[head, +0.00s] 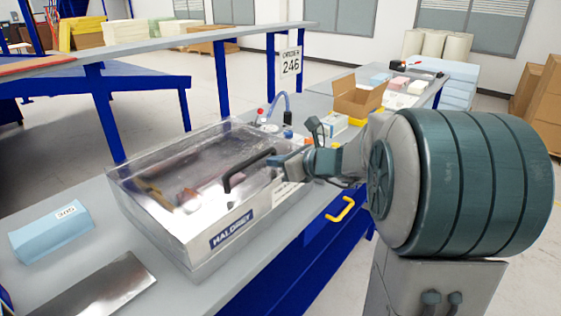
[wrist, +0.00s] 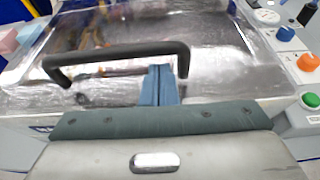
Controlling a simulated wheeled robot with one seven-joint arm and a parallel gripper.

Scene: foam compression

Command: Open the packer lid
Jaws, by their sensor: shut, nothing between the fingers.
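The packer (head: 232,232) is a metal box marked HALDREY on the bench. Its shiny lid (head: 180,165) lies over the top and looks down; it also fills the upper wrist view (wrist: 120,25). A black bar handle (head: 240,172) stands up from the lid near its front edge, and crosses the wrist view (wrist: 115,54). My gripper (head: 279,161) is at the handle's right end, with its blue fingers together (wrist: 160,72) and empty. In the wrist view the fingertips are just inside the handle's right leg; I cannot tell whether they touch it.
Green (wrist: 311,100), orange (wrist: 308,62) and blue (wrist: 285,33) knobs sit right of the lid. A blue foam block (head: 50,232) and a metal plate (head: 95,288) lie on the bench at left. An open carton (head: 358,97) stands behind my arm.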

